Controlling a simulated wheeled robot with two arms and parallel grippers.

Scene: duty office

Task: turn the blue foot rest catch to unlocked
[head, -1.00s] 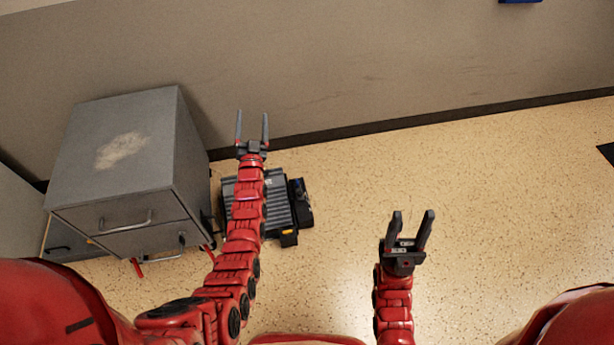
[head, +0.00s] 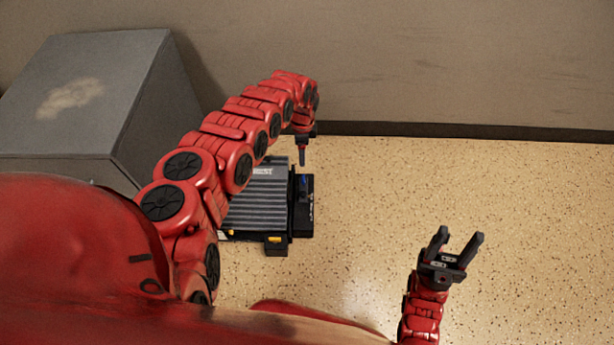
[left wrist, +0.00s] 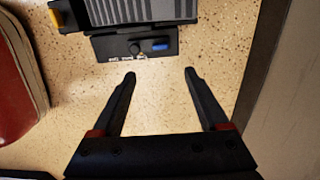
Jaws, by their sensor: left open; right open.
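The grey ribbed foot rest (head: 258,208) lies on the floor near the wall, partly hidden by my left arm in the head view. Its blue catch (head: 303,182) sits on the black side panel at its right; the catch also shows in the left wrist view (left wrist: 161,45), next to a dark round knob. My left gripper (head: 302,160) points down just beyond the panel's far end; in the left wrist view (left wrist: 160,75) its fingers are apart and empty, short of the panel. My right gripper (head: 460,243) is open and empty above the floor at the right.
A grey cabinet (head: 85,95) stands at the left, beside the wall. The wall (head: 430,65) with its dark skirting runs behind the foot rest. The speckled floor (head: 390,190) to the right of the foot rest is clear.

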